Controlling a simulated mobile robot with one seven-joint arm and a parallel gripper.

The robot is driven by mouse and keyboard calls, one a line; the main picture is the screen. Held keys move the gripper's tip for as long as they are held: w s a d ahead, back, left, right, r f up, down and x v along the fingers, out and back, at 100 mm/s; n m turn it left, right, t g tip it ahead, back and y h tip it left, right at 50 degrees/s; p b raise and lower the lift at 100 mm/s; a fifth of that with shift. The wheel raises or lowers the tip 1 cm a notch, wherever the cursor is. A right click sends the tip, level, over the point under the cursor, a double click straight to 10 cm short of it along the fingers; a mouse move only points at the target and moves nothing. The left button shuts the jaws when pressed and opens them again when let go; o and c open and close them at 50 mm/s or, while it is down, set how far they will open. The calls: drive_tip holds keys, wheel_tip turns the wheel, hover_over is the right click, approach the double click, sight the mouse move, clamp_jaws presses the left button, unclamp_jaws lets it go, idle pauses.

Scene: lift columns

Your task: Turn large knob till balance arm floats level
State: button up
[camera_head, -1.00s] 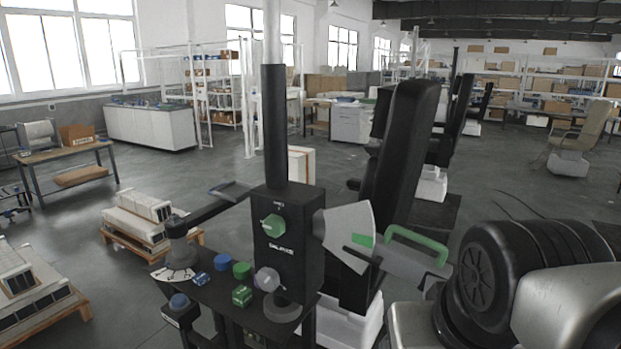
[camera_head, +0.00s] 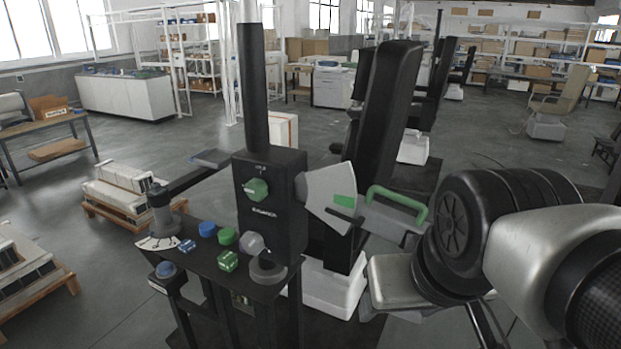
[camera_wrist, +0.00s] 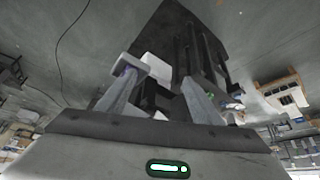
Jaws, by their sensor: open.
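A green knob (camera_head: 257,190) sits on the front of a black box (camera_head: 285,220) on a post, above a white "BALANCE"-like label. A grey arm with a green handle (camera_head: 398,203) sticks out on the box's right and slopes down to the right. Its inner end lies by a pale fan-shaped plate (camera_head: 322,212) with a green mark (camera_head: 344,201). A pale grey round knob (camera_head: 251,243) is lower on the box. My gripper (camera_wrist: 160,88) is open and empty in the wrist view, fingers apart. The head view does not show its fingers; my arm is at the right, away from the knob.
Blue and green buttons (camera_head: 207,229) and a green block (camera_head: 228,261) are on the black bench below the box. A tall black column (camera_head: 385,150) rises behind. Pallets (camera_head: 125,200) are at the left. Grey floor is open between.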

sight(250, 247)
drive_tip(key=shift+o, duration=0.2)
drive_tip(key=shift+o, duration=0.9)
drive_tip(key=w+a+f+n+g+h+b, duration=0.1)
drive_tip(key=w+a+f+n+h+b, duration=0.25)
drive_tip(key=w+f+n, duration=0.4)
drive_tip(key=w+a+f+n+h+b, duration=0.3)
drive_tip(key=w+a+f+n+h, duration=0.15)
drive_tip(key=w+n, duration=0.5)
drive_tip(key=w+a+f+n+t+b, duration=0.15)
drive_tip(key=a+n+t, duration=0.3)
drive_tip(key=a, duration=0.45)
drive_tip(key=w+a+f+n+t+h+b, duration=0.1)
drive_tip(key=a+f+n+t, duration=0.2)
drive_tip(key=a+n, duration=0.45)
drive_tip(key=w+a+f+n+t+b, duration=0.1)
drive_tip(key=w+a+f+n+t, duration=0.2)
drive_tip(key=a, duration=0.7)
drive_tip(key=shift+t, duration=0.25)
drive_tip(key=x, duration=1.6)
drive_tip(key=shift+s+d+r, duration=0.2)
drive_tip(key=shift+r, duration=0.2)
